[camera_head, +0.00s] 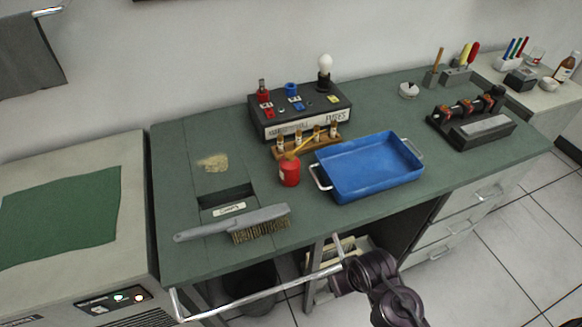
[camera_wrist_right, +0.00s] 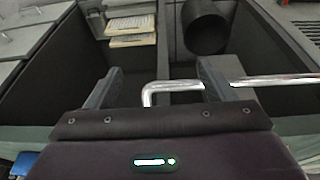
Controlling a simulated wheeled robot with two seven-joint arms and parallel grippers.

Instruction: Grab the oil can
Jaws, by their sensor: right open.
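The oil can (camera_head: 289,172) is a small red can with a yellowish spout. It stands upright on the green workbench, just left of the blue tray, in the head view. My right arm comes in from the bottom of the head view, and its dark wrist lies in front of the bench, below and right of the can. In the right wrist view my right gripper (camera_wrist_right: 158,78) is open, with its two fingers apart and no object held. A chrome rail (camera_wrist_right: 175,87) crosses the view at the fingers; contact cannot be told. The oil can is not visible there. My left gripper is not in view.
A blue tray (camera_head: 369,168) stands right of the can, a wooden rack (camera_head: 308,142) behind it, and a wire brush (camera_head: 240,224) at front left. A chrome rail (camera_head: 262,291) runs along the bench front. A black fuse box (camera_head: 300,110) stands behind.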

